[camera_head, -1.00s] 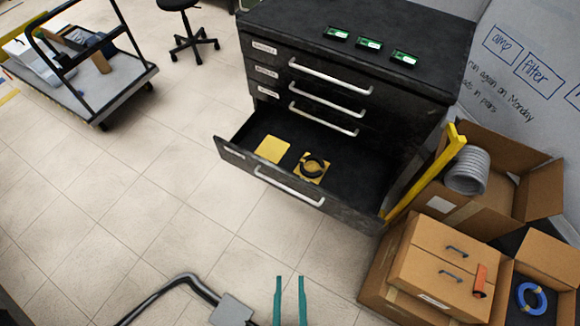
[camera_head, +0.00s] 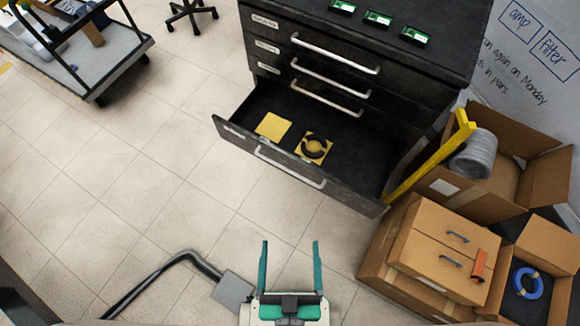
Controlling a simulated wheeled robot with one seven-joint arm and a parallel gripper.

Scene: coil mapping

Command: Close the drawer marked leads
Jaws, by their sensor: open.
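A black cabinet (camera_head: 400,110) stands ahead, with several drawers that have white bar handles. Its bottom drawer (camera_head: 350,168) is pulled far out; the upper ones are shut. The open drawer has a label (camera_head: 234,131) at the left of its front, too small to read, and a white handle (camera_head: 290,167). Inside lie a yellow square (camera_head: 273,126) and a black ring on a yellow square (camera_head: 314,147). My gripper (camera_head: 290,252), with teal fingers, is open and empty, in front of the drawer and apart from it in the picture.
Cardboard boxes (camera_head: 440,250) stand right of the drawer, with a yellow bar (camera_head: 432,158) leaning close to its right end. A cart (camera_head: 88,60) and a stool (camera_head: 190,12) are at upper left. A dark bent tube (camera_head: 160,268) lies at lower left. Floor left of the drawer is clear.

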